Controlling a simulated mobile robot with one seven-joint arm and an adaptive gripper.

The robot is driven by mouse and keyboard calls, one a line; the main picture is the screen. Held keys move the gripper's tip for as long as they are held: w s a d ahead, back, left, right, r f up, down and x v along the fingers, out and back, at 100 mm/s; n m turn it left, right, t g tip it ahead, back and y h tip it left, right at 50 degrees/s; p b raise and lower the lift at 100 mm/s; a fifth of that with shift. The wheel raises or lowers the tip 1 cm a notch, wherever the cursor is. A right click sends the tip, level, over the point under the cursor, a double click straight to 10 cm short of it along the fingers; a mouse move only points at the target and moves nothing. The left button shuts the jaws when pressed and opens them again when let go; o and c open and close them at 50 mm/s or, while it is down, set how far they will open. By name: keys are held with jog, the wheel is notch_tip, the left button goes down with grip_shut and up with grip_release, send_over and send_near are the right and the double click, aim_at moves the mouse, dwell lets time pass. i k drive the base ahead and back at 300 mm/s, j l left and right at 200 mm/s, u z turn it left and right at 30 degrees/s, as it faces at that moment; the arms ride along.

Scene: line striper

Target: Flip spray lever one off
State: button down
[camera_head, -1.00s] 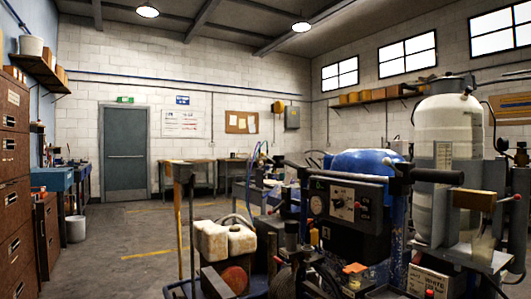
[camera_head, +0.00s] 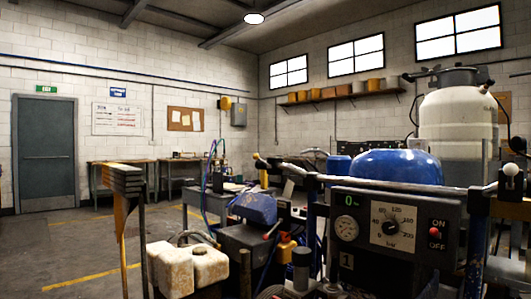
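The line striper's control panel (camera_head: 375,250) stands close at the lower right, with a pressure dial, a small gauge, a green readout and the number 1. A red-tipped switch (camera_head: 434,232) sits between the ON and OFF marks; I cannot tell which way it is set. A lever with a white ball knob (camera_head: 511,170) stands upright at the right edge, beside the panel. I cannot tell whether it is spray lever one; no label naming a spray lever is readable. My gripper is not in view.
A blue rounded tank (camera_head: 395,166) is behind the panel, and a large white tank (camera_head: 458,125) rises at the right. A stained white jug (camera_head: 188,268) and a post (camera_head: 124,215) stand at the lower left. Open floor (camera_head: 60,250) lies left, before a grey door (camera_head: 45,155).

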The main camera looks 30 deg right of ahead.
aim_at(256, 156)
jog(key=i+l+z, duration=0.1)
jog(key=i+l, duration=0.55)
jog(key=i, duration=0.1)
